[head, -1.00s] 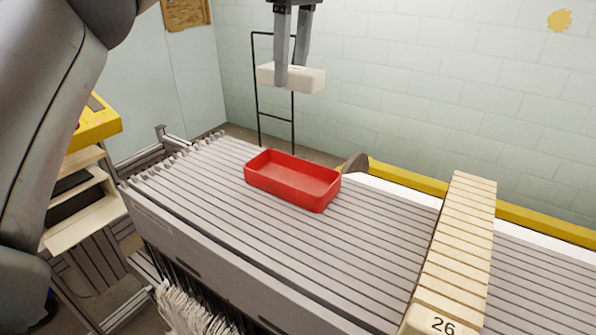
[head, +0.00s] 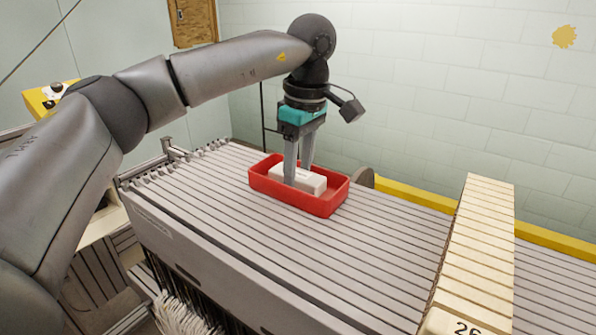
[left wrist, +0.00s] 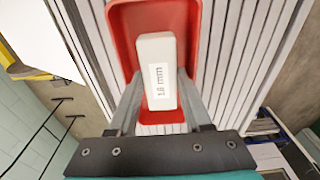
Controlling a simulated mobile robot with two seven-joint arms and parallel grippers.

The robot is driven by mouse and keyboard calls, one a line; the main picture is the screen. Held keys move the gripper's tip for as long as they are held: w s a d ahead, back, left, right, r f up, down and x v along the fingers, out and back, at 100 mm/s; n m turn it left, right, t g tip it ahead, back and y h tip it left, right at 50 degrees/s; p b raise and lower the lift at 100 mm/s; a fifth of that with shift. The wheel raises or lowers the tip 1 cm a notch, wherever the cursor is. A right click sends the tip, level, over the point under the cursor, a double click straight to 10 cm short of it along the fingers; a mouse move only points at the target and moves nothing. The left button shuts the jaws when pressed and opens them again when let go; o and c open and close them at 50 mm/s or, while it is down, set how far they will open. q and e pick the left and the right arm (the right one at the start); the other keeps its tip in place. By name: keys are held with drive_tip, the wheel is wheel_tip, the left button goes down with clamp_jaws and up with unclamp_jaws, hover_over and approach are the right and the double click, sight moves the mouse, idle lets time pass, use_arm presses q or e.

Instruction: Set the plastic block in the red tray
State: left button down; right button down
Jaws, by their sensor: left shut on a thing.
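The white plastic block (head: 312,183) is inside the red tray (head: 330,207), between the tray's walls. My left gripper (head: 297,180) points down into the tray, shut on the block. In the left wrist view the block (left wrist: 158,72) carries a label reading "18 mm", and the fingers of my left gripper (left wrist: 157,98) are on either side of it. The red tray (left wrist: 124,40) surrounds the block in that view. I cannot tell whether the block touches the tray floor. My right gripper is not in view.
The tray stands on a grey slatted surface (head: 230,215) with free room around it. A row of pale wooden blocks (head: 472,255) marked 26 crosses the surface on the right. A yellow rail (head: 410,194) runs along the back.

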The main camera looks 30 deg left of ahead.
sight(304, 176)
use_arm(q)
drive_tip(key=shift+f, duration=0.25)
drive_tip(key=c, duration=0.6)
unclamp_jaws()
drive_tip(key=shift+f, duration=0.15)
wheel_tip(304, 176, up, 12)
drive_tip(key=d+p, duration=0.1)
drive_tip(key=shift+d, duration=0.1)
